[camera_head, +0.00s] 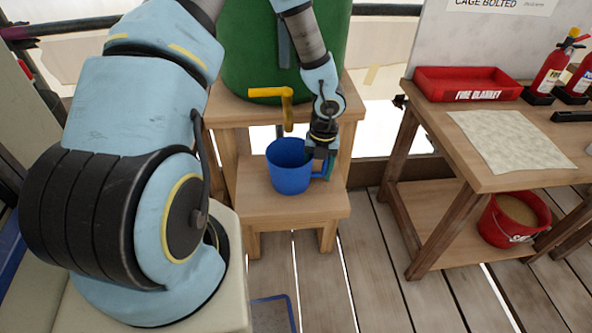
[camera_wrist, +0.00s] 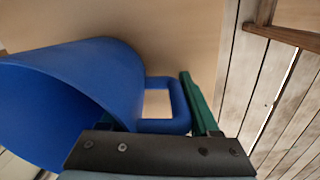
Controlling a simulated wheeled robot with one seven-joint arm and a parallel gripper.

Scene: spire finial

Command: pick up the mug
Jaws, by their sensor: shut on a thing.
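The blue mug (camera_head: 289,170) stands upright on the low wooden step (camera_head: 318,207) in the head view, its handle to the right. My gripper (camera_head: 322,165) is at the mug's right side, pointing down at the handle. In the wrist view the blue mug (camera_wrist: 72,92) fills the left, with its looped handle (camera_wrist: 178,105) between the green fingers of my gripper (camera_wrist: 160,108). The gripper is shut on the handle. Part of the handle is hidden by the gripper's dark body.
A yellow tap (camera_head: 287,105) on a green barrel (camera_head: 255,60) juts out just above the mug. The barrel stands on a higher wooden stand. At right, a wooden table (camera_head: 430,110) holds a red tray (camera_head: 467,83); a red bucket (camera_head: 512,218) sits below.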

